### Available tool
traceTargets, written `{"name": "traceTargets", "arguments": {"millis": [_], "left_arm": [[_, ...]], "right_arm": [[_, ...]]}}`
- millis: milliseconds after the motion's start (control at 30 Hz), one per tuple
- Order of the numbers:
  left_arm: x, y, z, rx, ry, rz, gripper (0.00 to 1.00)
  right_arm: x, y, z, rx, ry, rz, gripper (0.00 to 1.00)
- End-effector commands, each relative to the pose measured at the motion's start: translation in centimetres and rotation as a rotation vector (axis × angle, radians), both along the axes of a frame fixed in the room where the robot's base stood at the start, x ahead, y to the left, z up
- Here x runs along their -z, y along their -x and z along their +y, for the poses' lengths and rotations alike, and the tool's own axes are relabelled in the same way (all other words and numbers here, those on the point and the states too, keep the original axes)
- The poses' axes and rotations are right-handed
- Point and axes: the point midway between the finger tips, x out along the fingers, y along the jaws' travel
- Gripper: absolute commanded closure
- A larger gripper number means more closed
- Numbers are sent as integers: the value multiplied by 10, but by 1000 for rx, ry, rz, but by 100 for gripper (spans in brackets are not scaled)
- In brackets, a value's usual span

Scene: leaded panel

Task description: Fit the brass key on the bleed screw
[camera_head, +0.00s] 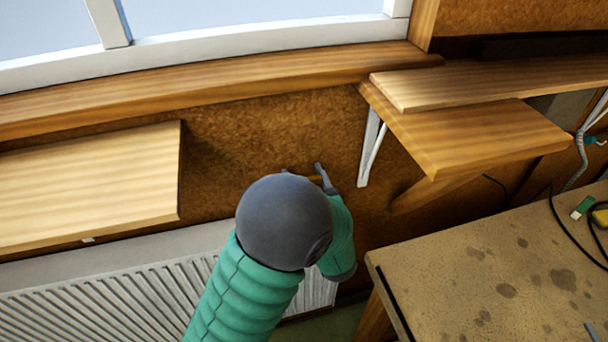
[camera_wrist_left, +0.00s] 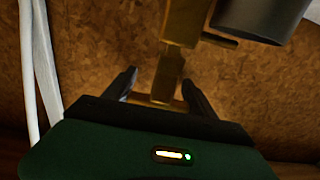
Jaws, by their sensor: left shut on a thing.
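My left gripper (camera_head: 304,174) is beside the brown wall, mostly hidden behind my grey wrist joint in the head view. In the left wrist view my left gripper (camera_wrist_left: 157,92) is shut on the brass key (camera_wrist_left: 168,78), whose crossbar lies between the two fingers. The key's flat stem points up the picture toward a larger brass body (camera_wrist_left: 186,22). Stem and body overlap in the picture; I cannot tell whether they touch. A short brass stub sticks out right of the body. I cannot make out the bleed screw for sure. My right gripper is not in view.
A dark grey cylinder (camera_wrist_left: 262,14) is close to the brass body. A white radiator (camera_head: 130,300) is at lower left under a wooden shelf (camera_head: 90,185). A white bracket (camera_head: 370,145) supports the right shelf (camera_head: 470,135). A stained bench (camera_head: 500,280) stands at lower right.

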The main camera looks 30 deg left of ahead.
Motion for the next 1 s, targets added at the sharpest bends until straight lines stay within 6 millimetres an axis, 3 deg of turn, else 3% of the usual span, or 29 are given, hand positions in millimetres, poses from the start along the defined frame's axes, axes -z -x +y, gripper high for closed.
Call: {"name": "traceTargets", "arguments": {"millis": [633,667,833,1000], "left_arm": [[12,0,1,-1,-1,2,84],[12,0,1,-2,-1,2,34],[12,0,0,-1,-1,2,11],[12,-1,0,-1,0,1,10]], "right_arm": [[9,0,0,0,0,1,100],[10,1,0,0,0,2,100],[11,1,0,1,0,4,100],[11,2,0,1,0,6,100]]}}
